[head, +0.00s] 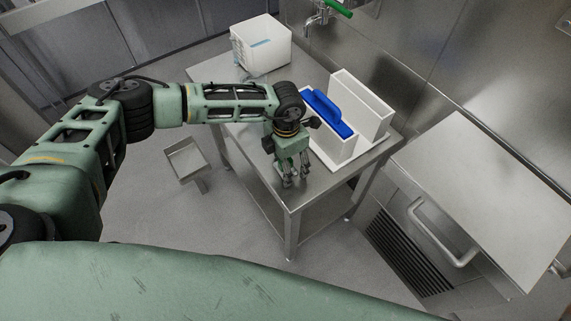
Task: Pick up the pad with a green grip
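I see no pad with a green grip in the head view. A pad with a blue grip (328,112) stands in the left slot of a white two-slot holder (334,150) on the steel table. The right slot (362,95) shows no grip sticking out, and its bottom is hidden. My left gripper (296,181) points down over the table's front part, just left of and in front of the holder. Its fingers are apart with nothing between them. My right gripper is out of view.
The steel table (253,163) has a white box (262,45) at its back left. A tap with a green handle (338,9) is on the wall behind. A steel cabinet with a handle (440,234) stands at the right. A small steel tray (184,160) is left of the table.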

